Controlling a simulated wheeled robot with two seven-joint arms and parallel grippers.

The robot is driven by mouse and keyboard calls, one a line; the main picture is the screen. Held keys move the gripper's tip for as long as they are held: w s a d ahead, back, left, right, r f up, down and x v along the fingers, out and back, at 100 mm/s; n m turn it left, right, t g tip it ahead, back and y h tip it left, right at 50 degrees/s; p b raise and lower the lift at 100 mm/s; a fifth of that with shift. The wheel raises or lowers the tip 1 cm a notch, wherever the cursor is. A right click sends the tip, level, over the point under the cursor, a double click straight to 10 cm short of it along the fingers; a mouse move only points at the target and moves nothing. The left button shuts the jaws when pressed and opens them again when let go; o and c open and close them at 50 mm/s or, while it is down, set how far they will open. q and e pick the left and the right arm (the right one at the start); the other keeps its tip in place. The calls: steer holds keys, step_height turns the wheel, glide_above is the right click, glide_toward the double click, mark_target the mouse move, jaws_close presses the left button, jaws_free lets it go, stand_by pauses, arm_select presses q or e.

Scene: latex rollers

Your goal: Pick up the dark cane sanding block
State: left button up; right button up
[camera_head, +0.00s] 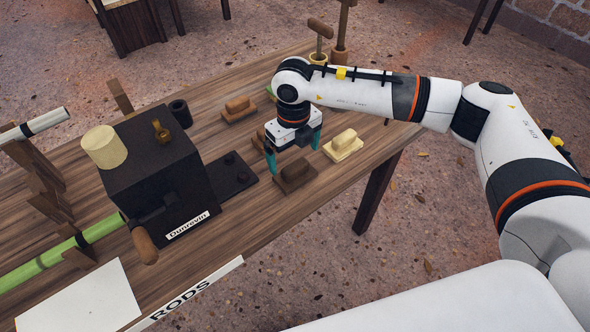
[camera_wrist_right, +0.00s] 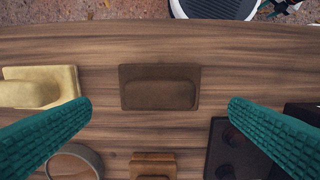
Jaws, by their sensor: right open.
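The dark brown sanding block (camera_head: 295,175) lies flat on the wooden table, with a raised grip on a flat base. In the right wrist view the dark block (camera_wrist_right: 160,88) sits near the centre, between the two teal fingers. My right gripper (camera_head: 293,162) points down just above and behind the block in the head view. Its fingers (camera_wrist_right: 160,118) are spread wide and hold nothing. The fingers appear apart from the block. My left gripper is in neither view.
A pale yellow block (camera_head: 343,146) lies close on the right, and a mid-brown block (camera_head: 239,108) lies farther back. A black box machine (camera_head: 155,165) with a dark base plate (camera_head: 232,174) stands on the left. A paper sheet (camera_head: 85,300) lies front left.

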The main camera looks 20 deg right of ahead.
mark_target(295, 165)
steer(key=shift+s+d+f+p, duration=0.1)
steer(key=shift+f+p, duration=0.25)
steer(key=shift+f, duration=1.15)
steer(key=shift+s+f+p, duration=0.1)
steer(key=shift+f+p, duration=0.25)
steer(key=shift+f, duration=1.1)
steer(key=c, duration=0.7)
step_height(295, 165, up, 10)
steer(key=shift+r+b, duration=0.1)
steer(key=shift+b, duration=0.7)
steer(key=shift+c, duration=0.2)
steer(key=o, duration=0.5)
steer(key=c, duration=0.4)
